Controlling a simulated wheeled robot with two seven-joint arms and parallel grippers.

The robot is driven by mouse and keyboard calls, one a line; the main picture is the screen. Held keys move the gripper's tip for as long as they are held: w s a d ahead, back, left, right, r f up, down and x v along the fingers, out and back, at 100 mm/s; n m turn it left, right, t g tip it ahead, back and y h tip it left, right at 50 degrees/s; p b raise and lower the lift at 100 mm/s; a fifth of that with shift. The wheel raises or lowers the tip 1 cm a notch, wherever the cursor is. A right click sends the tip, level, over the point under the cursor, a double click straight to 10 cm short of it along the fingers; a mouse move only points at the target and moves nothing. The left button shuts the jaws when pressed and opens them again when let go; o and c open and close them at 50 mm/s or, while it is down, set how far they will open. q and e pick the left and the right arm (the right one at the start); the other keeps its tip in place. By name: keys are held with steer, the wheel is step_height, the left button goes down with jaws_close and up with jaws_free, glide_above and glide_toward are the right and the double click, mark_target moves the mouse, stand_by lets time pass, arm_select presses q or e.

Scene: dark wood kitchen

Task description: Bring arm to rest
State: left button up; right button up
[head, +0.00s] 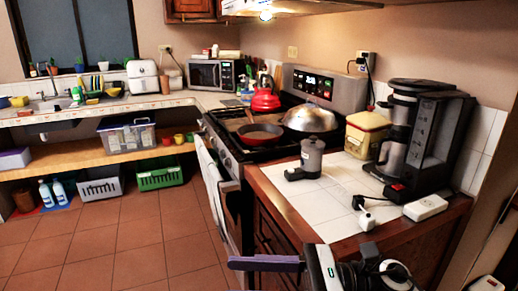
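Part of my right arm, with its gripper (267,263), comes in at the bottom right of the head view. It is black and white with a small green light, and a dark purplish finger-like bar points left from it. This part is in front of the counter's near corner and the floor. Only a piece of it shows, so I cannot tell whether the gripper is open or shut. I see nothing held in it. My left arm and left gripper are not in view.
The white-tiled counter (285,183) holds a coffee maker (432,140), a grey canister (311,157), a yellow-and-red box (367,135) and a white power strip (425,207). The stove holds a red kettle (265,99) and pans. The tiled floor (120,240) at left is clear.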

steer(key=w+d+f+n+t+h, duration=0.2)
steer(key=d+f+n+t+h, duration=0.5)
steer(key=n, duration=1)
steer(key=w+d+f+n+t+h, duration=0.4)
steer(key=f+n+t, duration=0.55)
steer(key=n, duration=0.85)
steer(key=s+d+f+m+g+h, duration=0.2)
steer(key=s+d+f+m+g, duration=0.2)
steer(key=s+f+m, duration=0.3)
steer(key=s+d+f+m+g+h, duration=0.3)
steer(key=s+f+m, duration=0.5)
steer(key=s+f, duration=0.5)
steer(key=shift+d+f+g+h, duration=0.3)
steer(key=shift+d+f+g, duration=0.1)
steer(key=shift+f+g, duration=0.15)
